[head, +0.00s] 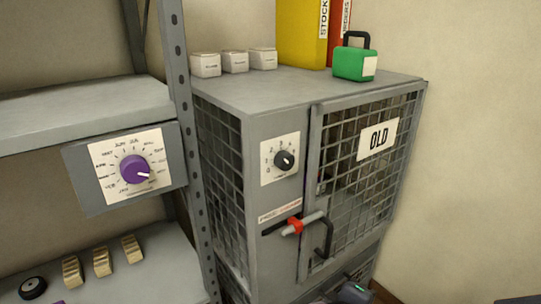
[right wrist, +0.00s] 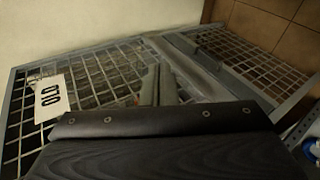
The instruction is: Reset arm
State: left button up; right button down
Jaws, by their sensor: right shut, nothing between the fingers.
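My right arm's dark end (head: 355,291) shows at the bottom edge of the head view, in front of the cage cabinet's lower part. My right gripper (right wrist: 155,86) is shut and empty in the right wrist view, with its dark housing filling the bottom. The grey cabinet (head: 277,122) has a mesh door (head: 345,190) with an "OLD" sign (head: 377,138); the sign also shows in the right wrist view (right wrist: 50,97). A red-marked latch (head: 294,226) and a dark door handle (head: 325,240) are on its front. My left gripper is out of view.
A green padlock (head: 354,63), white boxes (head: 235,62) and yellow and red binders (head: 302,32) stand on the cabinet. A purple dial (head: 134,169) is on the shelf rack (head: 85,105) at left. Bare wall is at right.

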jog(key=s+d+f+m+g+y, duration=0.2)
jog(key=s+d+m+g+y, duration=0.15)
jog(key=s, duration=0.25)
jog(key=s+d+f+m+g+y, duration=0.2)
jog(key=s+f+m+g+y, duration=0.15)
jog(key=s, duration=0.25)
notch_tip(320, 180, up, 23)
jog(key=a+m+t+y+p, duration=0.2)
jog(key=m+t+y+p, duration=0.2)
jog(key=p, duration=1.4)
jog(key=shift+s+a+f+y, duration=0.15)
jog(key=shift+s+a+y, duration=0.1)
jog(key=shift+s+y, duration=0.2)
